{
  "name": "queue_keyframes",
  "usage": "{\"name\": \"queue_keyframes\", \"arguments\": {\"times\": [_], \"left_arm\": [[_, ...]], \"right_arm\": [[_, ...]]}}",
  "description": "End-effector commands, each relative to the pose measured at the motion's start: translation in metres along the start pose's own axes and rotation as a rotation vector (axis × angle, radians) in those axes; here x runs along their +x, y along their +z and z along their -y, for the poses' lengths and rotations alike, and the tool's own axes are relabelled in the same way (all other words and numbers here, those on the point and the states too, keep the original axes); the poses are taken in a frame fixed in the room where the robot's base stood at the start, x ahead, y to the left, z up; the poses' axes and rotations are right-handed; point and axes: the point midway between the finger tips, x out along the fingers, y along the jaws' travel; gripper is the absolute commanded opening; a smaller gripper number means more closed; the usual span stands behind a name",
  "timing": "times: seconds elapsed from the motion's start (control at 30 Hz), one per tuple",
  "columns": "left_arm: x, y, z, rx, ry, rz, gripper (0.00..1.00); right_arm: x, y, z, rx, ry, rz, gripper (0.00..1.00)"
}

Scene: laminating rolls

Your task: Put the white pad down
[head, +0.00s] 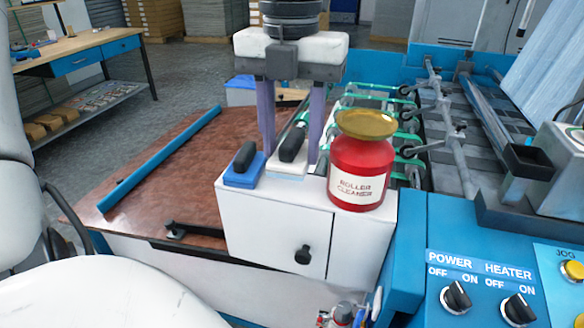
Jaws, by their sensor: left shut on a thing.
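The white pad (286,172) has a black handle (293,143) on top and is at the top of the white cabinet, between the blue pad and the red jar. My left gripper (291,150) points straight down, with its two purple fingers on either side of the handle. It is shut on the white pad. The pad looks level and at or just above the cabinet top; I cannot tell if it touches. My right gripper is not in view.
A blue pad (244,174) with a black handle sits close on the left. A red roller cleaner jar (359,170) with a gold lid stands close on the right. The white cabinet (275,238) has little free top. A brown board (160,165) lies left, with rollers at right.

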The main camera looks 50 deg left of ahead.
Motion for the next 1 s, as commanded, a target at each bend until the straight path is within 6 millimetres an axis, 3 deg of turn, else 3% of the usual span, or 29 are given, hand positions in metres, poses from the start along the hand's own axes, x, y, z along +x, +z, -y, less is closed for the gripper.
{"name": "queue_keyframes", "arguments": {"times": [0.4,0.73,0.77,0.8,0.87,1.0], "left_arm": [[0.049,0.0,0.0,-0.001,0.0,0.0,0.17],[0.053,0.001,0.0,-0.001,-0.001,0.002,0.17],[0.051,0.001,0.0,-0.001,-0.001,0.002,0.47],[0.051,0.001,0.0,-0.001,-0.001,0.002,0.54],[0.051,0.0,0.0,-0.001,-0.001,0.002,0.61],[0.051,0.001,0.0,-0.001,-0.001,0.002,0.61]], "right_arm": [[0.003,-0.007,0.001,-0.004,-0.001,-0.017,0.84],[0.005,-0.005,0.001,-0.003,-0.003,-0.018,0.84],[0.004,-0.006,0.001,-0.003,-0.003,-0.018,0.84],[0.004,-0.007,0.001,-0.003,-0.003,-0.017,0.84],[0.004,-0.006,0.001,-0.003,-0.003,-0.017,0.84],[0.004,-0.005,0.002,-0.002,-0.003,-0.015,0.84]]}}
